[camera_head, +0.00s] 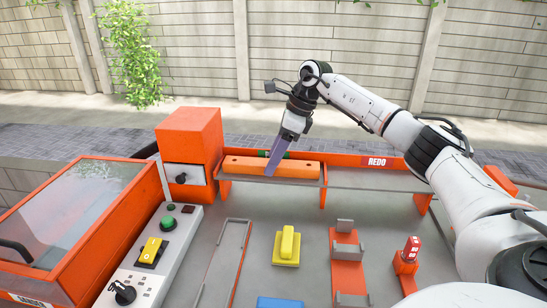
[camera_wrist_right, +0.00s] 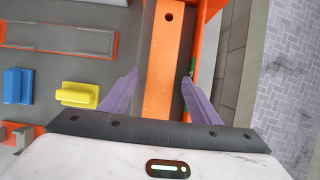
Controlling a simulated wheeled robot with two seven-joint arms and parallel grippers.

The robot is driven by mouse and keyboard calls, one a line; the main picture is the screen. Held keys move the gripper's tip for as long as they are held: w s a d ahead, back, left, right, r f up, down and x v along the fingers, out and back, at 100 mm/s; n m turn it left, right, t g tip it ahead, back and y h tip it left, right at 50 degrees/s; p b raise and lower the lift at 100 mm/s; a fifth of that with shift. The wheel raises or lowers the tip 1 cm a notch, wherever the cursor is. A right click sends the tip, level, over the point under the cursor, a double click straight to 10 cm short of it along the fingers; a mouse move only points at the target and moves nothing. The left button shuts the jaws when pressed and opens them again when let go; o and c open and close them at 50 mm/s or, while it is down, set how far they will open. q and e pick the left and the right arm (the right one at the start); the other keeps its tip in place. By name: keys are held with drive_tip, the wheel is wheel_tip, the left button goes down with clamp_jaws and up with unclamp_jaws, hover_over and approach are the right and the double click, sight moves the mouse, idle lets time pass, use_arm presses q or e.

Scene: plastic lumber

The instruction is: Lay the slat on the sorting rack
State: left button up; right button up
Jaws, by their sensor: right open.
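The slat (camera_head: 245,167) is an orange bar with holes in it. It lies flat on the left part of the sorting rack (camera_head: 365,180), a raised grey shelf with an orange back wall marked REDO. My right gripper (camera_head: 273,164) reaches down at the slat. In the right wrist view the slat (camera_wrist_right: 162,50) runs between the two purple fingers of my right gripper (camera_wrist_right: 158,84), which are open, one on each side, with a gap visible at the left finger. The far finger is partly hidden in the head view. My left gripper is in neither view.
A green piece (camera_head: 283,155) shows behind the slat. An orange box (camera_head: 189,135) stands left of the rack. In front are a yellow block (camera_head: 287,243), an orange fixture (camera_head: 347,262) and a grey control panel (camera_head: 160,245). The rack's right part is clear.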

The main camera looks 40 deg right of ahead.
drive_tip(key=v, duration=1)
